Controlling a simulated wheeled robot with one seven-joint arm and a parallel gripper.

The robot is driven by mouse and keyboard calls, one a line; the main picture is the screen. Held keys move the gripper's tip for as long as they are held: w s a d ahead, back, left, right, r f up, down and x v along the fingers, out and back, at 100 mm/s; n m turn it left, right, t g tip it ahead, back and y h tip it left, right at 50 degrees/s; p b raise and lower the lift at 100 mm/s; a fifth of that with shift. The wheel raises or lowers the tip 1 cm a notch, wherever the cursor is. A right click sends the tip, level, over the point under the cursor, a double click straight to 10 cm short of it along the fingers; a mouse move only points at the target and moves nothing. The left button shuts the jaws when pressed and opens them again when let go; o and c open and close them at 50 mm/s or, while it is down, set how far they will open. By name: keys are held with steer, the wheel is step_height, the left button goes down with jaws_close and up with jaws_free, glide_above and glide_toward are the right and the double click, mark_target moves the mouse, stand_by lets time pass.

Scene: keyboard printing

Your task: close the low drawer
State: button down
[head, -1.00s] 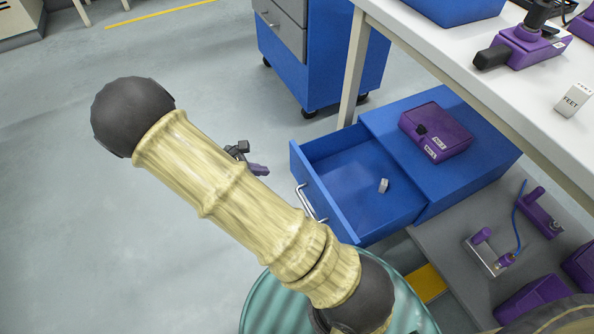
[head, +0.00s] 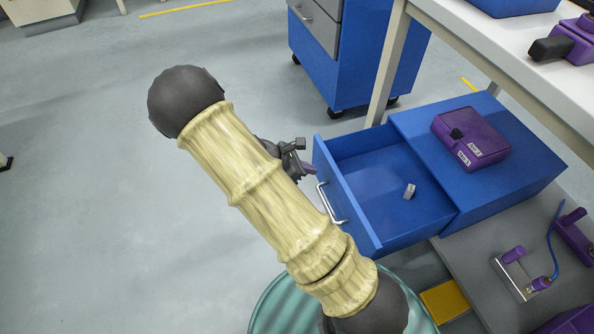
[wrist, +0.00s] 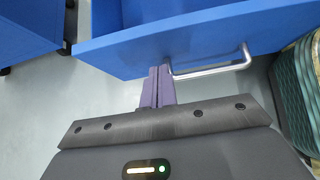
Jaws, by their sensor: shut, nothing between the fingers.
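The low blue drawer (head: 382,190) is pulled out of its blue cabinet (head: 535,155), with a small white block (head: 409,191) inside. Its front carries a metal bar handle (head: 328,206). My gripper (head: 309,168) is shut and empty, just outside the drawer front near its far end, partly hidden behind my arm. In the wrist view the shut purple fingers (wrist: 158,85) point at the blue drawer front (wrist: 190,48), beside one end of the handle (wrist: 212,70). I cannot tell whether the fingertips touch the front.
A purple box (head: 470,138) sits on top of the cabinet. A white table (head: 510,60) stands over it at the right. A blue wheeled cabinet (head: 385,60) stands behind. Grey floor (head: 90,220) is clear at the left.

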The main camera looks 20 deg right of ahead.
mark_target(329, 167)
steer(key=d+b, duration=0.1)
steer(key=d, duration=0.2)
steer(key=shift+b, duration=0.35)
steer(key=shift+d+r, duration=0.15)
steer(key=shift+d, duration=0.15)
